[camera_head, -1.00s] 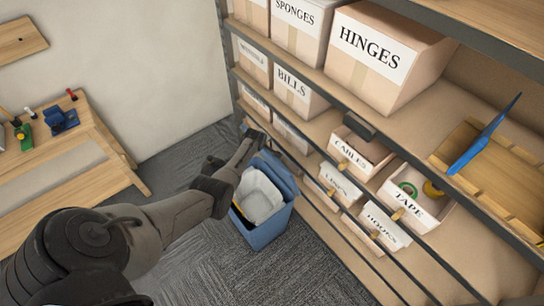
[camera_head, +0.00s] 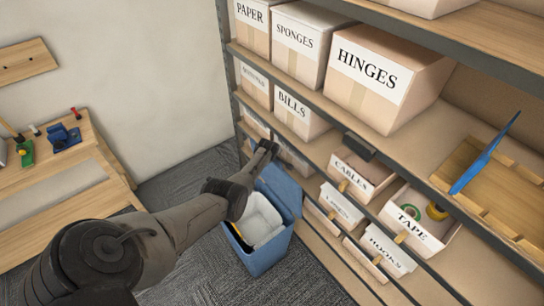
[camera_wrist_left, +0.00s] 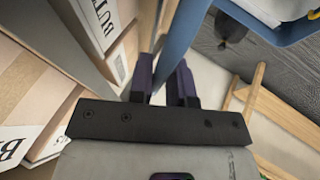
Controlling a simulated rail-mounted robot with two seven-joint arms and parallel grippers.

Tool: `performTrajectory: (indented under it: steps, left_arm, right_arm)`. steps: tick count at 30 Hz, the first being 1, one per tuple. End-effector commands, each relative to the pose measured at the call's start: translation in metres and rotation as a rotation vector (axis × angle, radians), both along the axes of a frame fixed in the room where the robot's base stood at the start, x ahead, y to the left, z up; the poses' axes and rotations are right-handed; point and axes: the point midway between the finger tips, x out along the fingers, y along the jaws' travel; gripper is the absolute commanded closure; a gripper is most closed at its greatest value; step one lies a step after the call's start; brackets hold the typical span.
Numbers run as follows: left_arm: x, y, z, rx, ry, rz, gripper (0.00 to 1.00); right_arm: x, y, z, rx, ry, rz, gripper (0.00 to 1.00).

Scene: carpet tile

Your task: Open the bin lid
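The blue bin (camera_head: 262,258) stands on the carpet beside the shelf, with a pale liner (camera_head: 262,218) inside. Its blue lid (camera_head: 282,190) is raised and leans back toward the shelf, so the mouth is uncovered. My left gripper (camera_head: 267,148) is at the lid's upper edge, on the shelf side. In the left wrist view its two dark fingers (camera_wrist_left: 162,82) stand apart, and the blue lid (camera_wrist_left: 182,45) shows edge-on as a strip in line with the gap. I cannot tell whether they touch it. My right gripper is out of view.
The shelf holds labelled boxes such as HINGES (camera_head: 380,80) and small drawers such as TAPE (camera_head: 415,232), close to my left gripper. A wooden bench (camera_head: 60,165) with tools stands at the left. Carpet (camera_head: 310,275) is free in front of the bin.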

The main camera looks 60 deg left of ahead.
Motion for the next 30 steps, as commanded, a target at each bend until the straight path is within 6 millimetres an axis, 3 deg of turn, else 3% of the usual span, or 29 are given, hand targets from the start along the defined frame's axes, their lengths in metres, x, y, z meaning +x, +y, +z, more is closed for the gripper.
performTrajectory:
  steps: [6,16,30]
  left_arm:
    - [0.000,0.000,0.000,0.000,0.000,0.000,0.63]
    - [-0.001,-0.002,0.005,0.001,0.000,-0.001,0.63]
    - [-0.022,-0.029,0.057,0.002,-0.002,-0.001,0.63]
  right_arm:
    - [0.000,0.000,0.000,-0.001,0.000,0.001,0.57]
    - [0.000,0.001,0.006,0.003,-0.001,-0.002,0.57]
    - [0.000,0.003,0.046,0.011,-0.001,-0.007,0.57]
